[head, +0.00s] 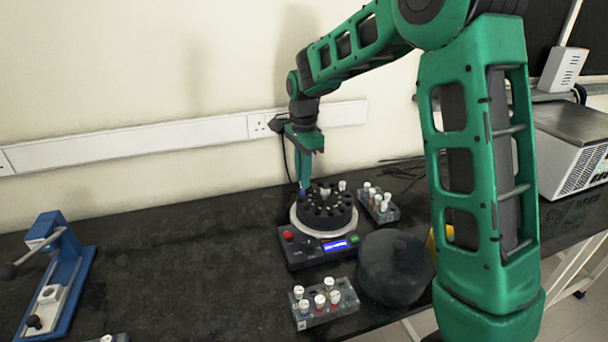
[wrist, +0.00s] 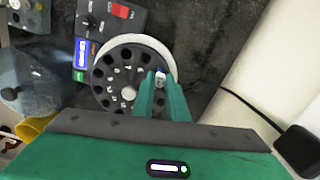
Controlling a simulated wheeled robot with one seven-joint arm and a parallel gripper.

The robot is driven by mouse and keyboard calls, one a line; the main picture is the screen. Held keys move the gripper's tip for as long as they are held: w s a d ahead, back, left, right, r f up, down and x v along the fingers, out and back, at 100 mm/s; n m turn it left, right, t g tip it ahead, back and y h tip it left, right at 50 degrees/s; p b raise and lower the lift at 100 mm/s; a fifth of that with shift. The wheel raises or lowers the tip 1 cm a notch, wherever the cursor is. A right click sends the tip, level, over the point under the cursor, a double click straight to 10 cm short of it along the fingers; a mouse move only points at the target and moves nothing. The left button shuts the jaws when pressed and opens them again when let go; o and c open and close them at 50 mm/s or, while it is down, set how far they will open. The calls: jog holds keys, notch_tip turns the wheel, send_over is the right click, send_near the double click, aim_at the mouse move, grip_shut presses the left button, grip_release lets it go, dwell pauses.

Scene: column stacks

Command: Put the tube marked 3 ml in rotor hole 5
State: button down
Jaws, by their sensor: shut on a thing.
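The dark round rotor (head: 328,214) sits in a centrifuge with a pale rim and a lit blue display (head: 336,245). The rotor also shows in the wrist view (wrist: 104,72), with a ring of dark holes and a few pale tube tops. My gripper (head: 303,185) points down at the rotor's far left edge. It is shut on a small tube (wrist: 160,79) with a pale and blue top, between the fingertips at the rotor's outer ring. The tube's marking and the hole numbers are too small to read. I cannot tell whether the tube's lower end is inside a hole.
A tube rack (head: 392,213) stands right of the centrifuge and another (head: 328,317) in front, both with capped tubes. A dark lid (head: 392,268) lies front right. A blue press-like device (head: 62,262) stands far left. The bench between is clear. A wall is behind.

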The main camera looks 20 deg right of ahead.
jog(key=shift+f, duration=1)
jog(key=c, duration=1.4)
grip_release()
jog(key=shift+o, duration=0.2)
jog(key=shift+r, duration=3.05)
